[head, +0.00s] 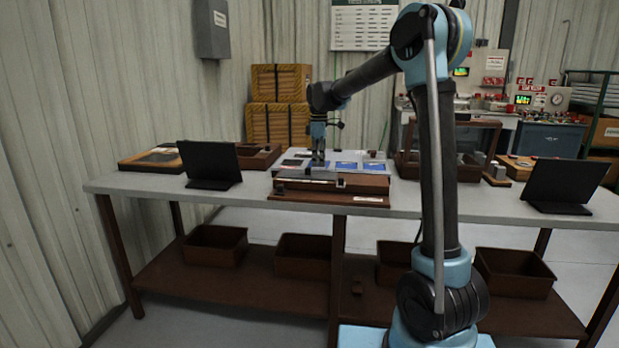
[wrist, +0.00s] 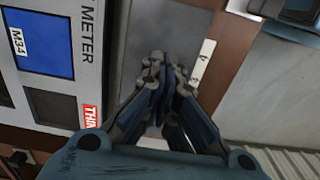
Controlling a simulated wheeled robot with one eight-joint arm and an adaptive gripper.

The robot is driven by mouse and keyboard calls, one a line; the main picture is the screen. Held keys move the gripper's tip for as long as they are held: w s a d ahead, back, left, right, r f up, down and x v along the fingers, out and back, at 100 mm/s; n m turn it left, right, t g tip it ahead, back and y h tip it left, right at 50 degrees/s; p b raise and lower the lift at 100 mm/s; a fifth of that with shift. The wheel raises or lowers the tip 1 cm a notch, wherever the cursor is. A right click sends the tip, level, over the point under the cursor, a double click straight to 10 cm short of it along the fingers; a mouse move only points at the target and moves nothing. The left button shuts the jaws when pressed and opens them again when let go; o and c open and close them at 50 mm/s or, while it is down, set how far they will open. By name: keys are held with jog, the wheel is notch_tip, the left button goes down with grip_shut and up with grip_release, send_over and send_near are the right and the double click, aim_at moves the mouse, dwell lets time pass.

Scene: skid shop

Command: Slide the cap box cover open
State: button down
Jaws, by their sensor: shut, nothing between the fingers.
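The cap box appears to be the low brown wooden box (head: 362,184) at the front middle of the table. A flat grey plate, which looks like its cover (wrist: 182,22), lies under my fingers in the wrist view. My gripper (head: 318,160) points down over the left part of the box in the head view. In the wrist view my gripper (wrist: 165,72) is shut and empty, its fingertips over the grey plate. I cannot tell whether they touch it. My fingers hide part of the plate, and how far the cover is open is unclear.
A light panel with blue labels (head: 346,166) lies right behind the box; its lettering (wrist: 88,40) shows beside my fingers. Dark screens stand left (head: 210,163) and right (head: 562,184). A brown open-framed case (head: 408,167) stands right of the panel. Bare tabletop lies left of the box.

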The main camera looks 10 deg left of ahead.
jog(key=shift+d, duration=0.2)
dwell(0.3)
jog(key=shift+s+d, duration=0.1)
jog(key=shift+d, duration=1.5)
jog(key=shift+d, duration=0.2)
jog(key=shift+d, duration=1.55)
jog(key=shift+d, duration=0.2)
jog(key=shift+s+d, duration=0.1)
jog(key=shift+d, duration=1.45)
jog(key=shift+d, duration=0.1)
jog(key=shift+d, duration=1.65)
jog(key=shift+d, duration=0.1)
